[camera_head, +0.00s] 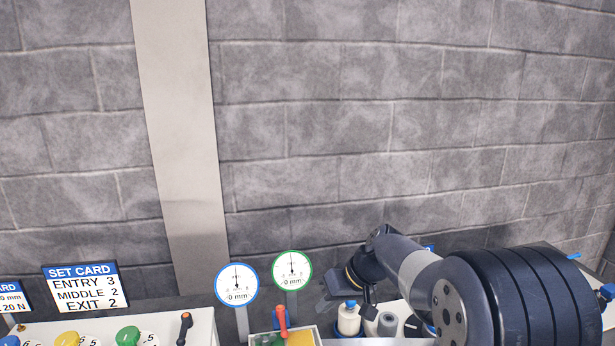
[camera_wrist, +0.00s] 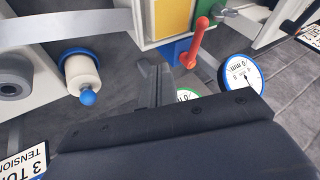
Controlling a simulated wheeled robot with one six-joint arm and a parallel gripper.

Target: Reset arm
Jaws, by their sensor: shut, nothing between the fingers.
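My gripper (camera_wrist: 153,84) shows in the wrist view as two dark fingers side by side, shut and with nothing between them. It hangs in the air in front of the rack, between a white spool with a blue rim (camera_wrist: 82,72) and a red lever (camera_wrist: 197,42). In the head view my arm comes in from the lower right and bends down towards the rack. Its fingertips are hard to make out there.
A blue-rimmed dial (camera_head: 237,284) and a green-rimmed dial (camera_head: 292,270) stand beside the red lever (camera_head: 281,318). A set card (camera_head: 81,287) and coloured knobs, including a green one (camera_head: 128,336), are at the left. The brick wall (camera_head: 330,120) stands behind.

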